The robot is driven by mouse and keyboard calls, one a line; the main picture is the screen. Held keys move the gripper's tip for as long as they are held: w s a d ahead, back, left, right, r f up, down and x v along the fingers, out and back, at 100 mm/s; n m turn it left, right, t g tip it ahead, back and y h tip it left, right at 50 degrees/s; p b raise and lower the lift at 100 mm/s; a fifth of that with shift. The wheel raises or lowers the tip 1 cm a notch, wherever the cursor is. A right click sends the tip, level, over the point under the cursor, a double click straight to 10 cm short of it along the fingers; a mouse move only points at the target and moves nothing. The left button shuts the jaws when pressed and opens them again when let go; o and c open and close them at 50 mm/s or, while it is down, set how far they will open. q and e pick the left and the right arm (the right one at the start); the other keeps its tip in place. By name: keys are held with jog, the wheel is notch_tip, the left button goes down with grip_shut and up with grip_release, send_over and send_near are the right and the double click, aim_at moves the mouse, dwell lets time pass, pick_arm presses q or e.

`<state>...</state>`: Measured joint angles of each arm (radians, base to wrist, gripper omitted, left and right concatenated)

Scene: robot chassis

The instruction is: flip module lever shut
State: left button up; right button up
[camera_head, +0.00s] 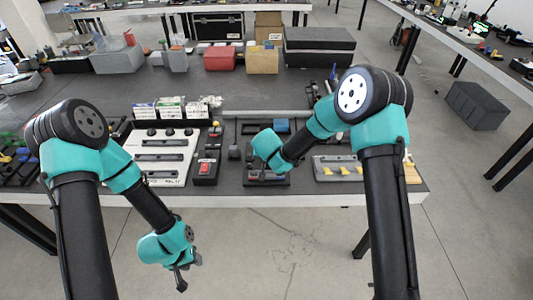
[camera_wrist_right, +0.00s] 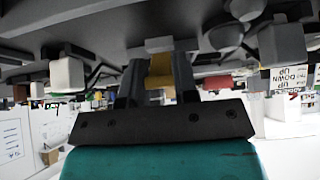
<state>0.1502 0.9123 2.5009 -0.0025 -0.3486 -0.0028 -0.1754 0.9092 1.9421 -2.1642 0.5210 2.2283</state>
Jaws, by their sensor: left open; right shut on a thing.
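My right gripper (camera_wrist_right: 155,88) points into the panels on the bench. In the right wrist view its fingers are closed on a small yellow-brown piece (camera_wrist_right: 160,72), with a grey block (camera_wrist_right: 159,45) just beyond it. Whether that piece is the module's lever I cannot tell. In the head view the right wrist hides most of what lies under it, and a dark module (camera_head: 268,180) shows just below the wrist. My left gripper (camera_head: 184,276) is open and empty, hanging in front of the bench edge, below the white panel.
A white panel with slots (camera_head: 160,175) and a black box with a red button (camera_head: 206,167) lie left of the right gripper. A grey panel with yellow tabs (camera_head: 338,171) lies to its right. Bins and boxes stand behind. Space in front of the bench is free.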

jog(key=o, duration=0.9)
jog(key=v, duration=1.7)
jog(key=shift+s+r, duration=0.15)
jog(key=shift+s, duration=0.05)
